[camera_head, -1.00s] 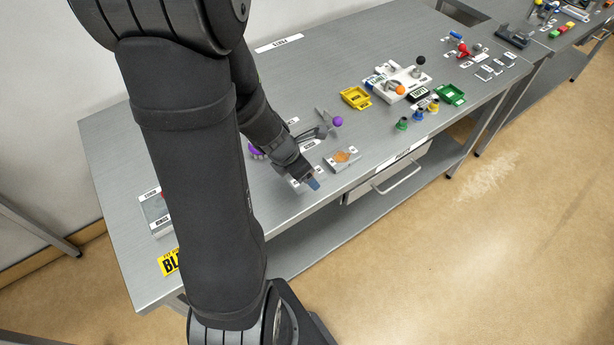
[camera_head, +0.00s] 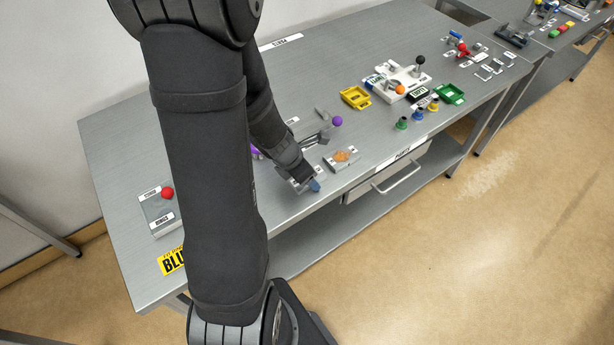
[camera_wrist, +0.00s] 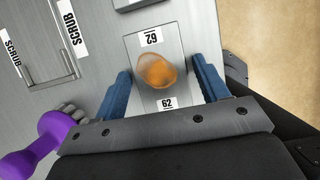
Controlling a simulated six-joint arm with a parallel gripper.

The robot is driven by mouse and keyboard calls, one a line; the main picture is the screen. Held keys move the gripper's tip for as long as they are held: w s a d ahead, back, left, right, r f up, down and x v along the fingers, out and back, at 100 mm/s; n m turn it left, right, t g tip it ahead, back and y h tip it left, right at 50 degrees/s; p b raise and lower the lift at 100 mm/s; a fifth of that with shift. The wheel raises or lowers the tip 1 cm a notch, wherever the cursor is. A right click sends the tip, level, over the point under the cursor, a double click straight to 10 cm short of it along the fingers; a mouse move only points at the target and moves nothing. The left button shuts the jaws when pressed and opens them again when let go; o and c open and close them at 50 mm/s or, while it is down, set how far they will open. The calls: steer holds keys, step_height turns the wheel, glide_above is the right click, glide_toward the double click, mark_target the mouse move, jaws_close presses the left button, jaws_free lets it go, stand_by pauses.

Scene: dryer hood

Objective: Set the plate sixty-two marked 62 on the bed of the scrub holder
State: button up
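The plate sixty-two (camera_wrist: 168,104) is a grey plate with a translucent orange-brown patch and a "62" label at each end. It lies flat on the bench in the wrist view and also shows in the head view (camera_head: 332,165). My gripper (camera_wrist: 162,84) is open, its blue fingers on either side of the plate in the wrist view, with nothing held. In the head view my gripper (camera_head: 315,186) is low, just left of the plate. The scrub holder (camera_wrist: 48,68), a grey part beside "SCRUB" labels, is left of the plate; its bed is only partly visible.
Another purple knob (camera_head: 337,121) is behind the plate. A yellow tray (camera_head: 355,97), a green tray (camera_head: 451,94) and a white fixture (camera_head: 398,80) stand farther right. The bench front edge is near.

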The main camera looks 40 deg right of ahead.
steer(key=c, duration=0.8)
